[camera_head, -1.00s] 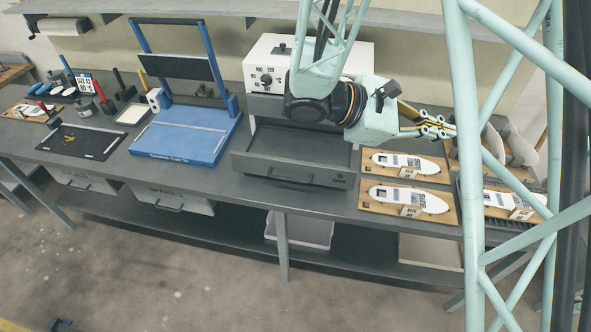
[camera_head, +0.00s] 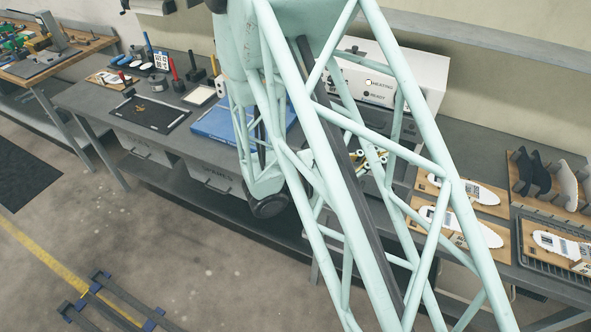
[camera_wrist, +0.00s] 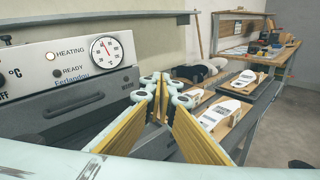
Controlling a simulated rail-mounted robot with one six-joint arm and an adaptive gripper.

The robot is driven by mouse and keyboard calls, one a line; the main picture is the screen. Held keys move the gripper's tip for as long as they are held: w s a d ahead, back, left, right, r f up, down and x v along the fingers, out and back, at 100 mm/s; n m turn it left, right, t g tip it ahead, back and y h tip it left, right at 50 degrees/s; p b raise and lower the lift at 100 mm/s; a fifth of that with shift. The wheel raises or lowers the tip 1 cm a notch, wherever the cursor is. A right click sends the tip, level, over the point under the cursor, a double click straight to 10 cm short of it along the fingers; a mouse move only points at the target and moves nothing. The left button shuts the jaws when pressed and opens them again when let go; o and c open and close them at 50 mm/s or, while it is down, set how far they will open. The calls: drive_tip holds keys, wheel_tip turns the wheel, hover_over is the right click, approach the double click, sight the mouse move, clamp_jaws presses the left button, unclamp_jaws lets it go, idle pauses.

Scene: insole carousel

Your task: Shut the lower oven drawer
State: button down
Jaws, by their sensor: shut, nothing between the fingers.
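The white oven control box (camera_head: 405,72) stands at the back right of the bench in the head view. Its HEATING and READY front (camera_wrist: 85,60) fills the left of the wrist view, above a dark grey front with a bar handle (camera_wrist: 75,103). A dark part, seemingly the lower drawer (camera_wrist: 152,142), shows low between my fingers. My arm's lattice hides most of the drawer in the head view, so I cannot tell how far out it stands. My gripper (camera_wrist: 160,82) is shut and empty, its tips together in front of the oven's right side. It barely shows in the head view (camera_head: 370,158).
Boards with white insoles (camera_head: 470,190) lie right of the oven, near a rack of upright insoles (camera_head: 545,178). A black tray (camera_head: 150,112) lies farther left. The floor in front is mostly open.

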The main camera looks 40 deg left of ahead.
drive_tip(key=s+a+f+n+t+y, duration=0.1)
drive_tip(key=s+a+f+n+y, duration=0.4)
drive_tip(key=s+a+f, duration=0.4)
drive_tip(key=s+a+f+n+t+y, duration=0.1)
drive_tip(key=s+a+f+n+y, duration=0.4)
drive_tip(key=s+a+f, duration=0.4)
drive_tip(key=a+y+b, duration=0.1)
drive_tip(key=a, duration=0.3)
drive_tip(key=shift+s+a+f+y, duration=0.15)
drive_tip(key=shift+s+a+y, duration=0.1)
drive_tip(key=shift+s+y, duration=0.05)
drive_tip(key=shift+w, duration=0.1)
drive_tip(key=shift+p+x, duration=0.3)
drive_tip(key=shift+x, duration=6.65)
drive_tip(key=shift+w, duration=0.15)
